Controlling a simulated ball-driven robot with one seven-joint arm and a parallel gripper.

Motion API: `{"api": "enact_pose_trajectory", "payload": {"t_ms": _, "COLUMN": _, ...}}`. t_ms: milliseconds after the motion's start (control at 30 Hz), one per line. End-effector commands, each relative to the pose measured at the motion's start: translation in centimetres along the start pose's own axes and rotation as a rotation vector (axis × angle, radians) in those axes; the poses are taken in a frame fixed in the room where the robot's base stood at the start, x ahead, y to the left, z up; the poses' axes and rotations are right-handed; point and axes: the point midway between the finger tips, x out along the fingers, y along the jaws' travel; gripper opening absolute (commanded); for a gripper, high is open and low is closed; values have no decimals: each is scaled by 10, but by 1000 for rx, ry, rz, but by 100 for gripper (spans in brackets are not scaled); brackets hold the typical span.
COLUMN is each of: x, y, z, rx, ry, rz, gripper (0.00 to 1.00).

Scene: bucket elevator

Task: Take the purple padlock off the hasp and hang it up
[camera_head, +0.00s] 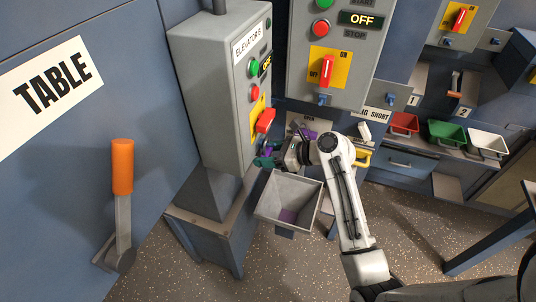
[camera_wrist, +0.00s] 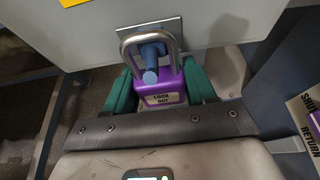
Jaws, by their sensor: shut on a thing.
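The purple padlock (camera_wrist: 163,92) has a dark-lettered label and a silver shackle (camera_wrist: 150,45). In the wrist view its shackle is up around a blue hasp post (camera_wrist: 151,62) on a metal plate (camera_wrist: 172,30) at the edge of a grey box. My gripper (camera_wrist: 162,92) has a teal finger on each side of the padlock body and is shut on it. In the head view my gripper (camera_head: 268,157) is at the lower right of the grey Elevator B box (camera_head: 212,95), below its red switch handle (camera_head: 265,121). There the padlock is mostly hidden.
A grey open bin (camera_head: 268,205) with something purple inside stands below my gripper. A second grey control box (camera_head: 335,35) reads OFF. Red (camera_head: 404,123), green (camera_head: 446,134) and white (camera_head: 487,144) trays sit at right. Speckled floor (camera_head: 420,230) is open in front.

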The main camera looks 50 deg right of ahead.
Motion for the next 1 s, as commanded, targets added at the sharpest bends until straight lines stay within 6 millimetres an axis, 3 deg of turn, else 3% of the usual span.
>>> {"api": "enact_pose_trajectory", "payload": {"t_ms": 567, "x": 1, "y": 0, "z": -11, "rx": 4, "ry": 2, "rz": -4, "gripper": 22}}
{"api": "enact_pose_trajectory", "payload": {"t_ms": 600, "x": 1, "y": -1, "z": -11, "rx": 4, "ry": 2, "rz": -4, "gripper": 59}}
{"api": "enact_pose_trajectory", "payload": {"t_ms": 833, "x": 1, "y": 0, "z": -11, "rx": 4, "ry": 2, "rz": -4, "gripper": 81}}
{"api": "enact_pose_trajectory", "payload": {"t_ms": 1000, "x": 1, "y": -1, "z": -11, "rx": 4, "ry": 2, "rz": -4, "gripper": 81}}
